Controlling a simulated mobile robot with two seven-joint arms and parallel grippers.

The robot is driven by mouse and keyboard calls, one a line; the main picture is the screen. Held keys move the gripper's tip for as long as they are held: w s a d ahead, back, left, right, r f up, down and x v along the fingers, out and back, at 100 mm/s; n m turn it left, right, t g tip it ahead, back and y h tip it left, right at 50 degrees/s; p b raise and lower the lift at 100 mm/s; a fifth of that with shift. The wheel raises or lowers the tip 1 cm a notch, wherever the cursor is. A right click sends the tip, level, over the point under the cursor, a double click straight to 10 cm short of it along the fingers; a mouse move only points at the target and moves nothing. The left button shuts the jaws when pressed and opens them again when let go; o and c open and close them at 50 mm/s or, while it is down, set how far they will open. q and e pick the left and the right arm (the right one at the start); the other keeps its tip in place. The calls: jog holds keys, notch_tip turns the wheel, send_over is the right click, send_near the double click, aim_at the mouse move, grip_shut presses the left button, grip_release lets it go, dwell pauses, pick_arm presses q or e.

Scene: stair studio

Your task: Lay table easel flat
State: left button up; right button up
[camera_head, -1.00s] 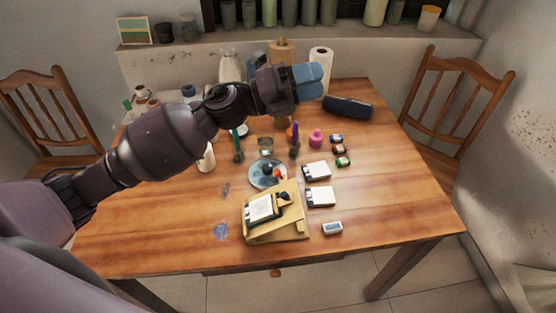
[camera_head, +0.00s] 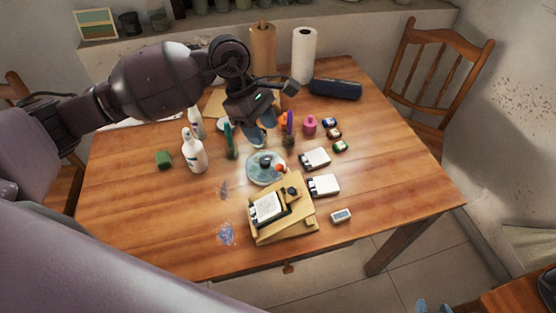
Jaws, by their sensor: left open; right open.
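The wooden table easel (camera_head: 297,221) stands near the table's front edge, its board appearing tilted above its base. A small dark-framed pad with a white face (camera_head: 267,207) rests on the board, and a small dark knob-like item (camera_head: 292,191) sits near its far edge. My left gripper (camera_head: 262,132) is open, its blue fingertips pointing down above the table behind the round plate, well beyond the easel and apart from it. My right gripper (camera_head: 433,307) shows only as blue fingertips at the bottom edge, open, low and to the right of the table.
A glassy plate (camera_head: 258,175) with small items lies just behind the easel. White boxes (camera_head: 323,185) and a small device (camera_head: 341,216) are close on its right. A white bottle (camera_head: 194,152) and green block (camera_head: 164,159) stand left.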

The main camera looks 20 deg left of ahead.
aim_at(279, 165)
pick_arm(q)
jog(key=x, duration=1)
jog(key=shift+d+f, duration=0.15)
jog(key=shift+f, duration=0.25)
grip_shut()
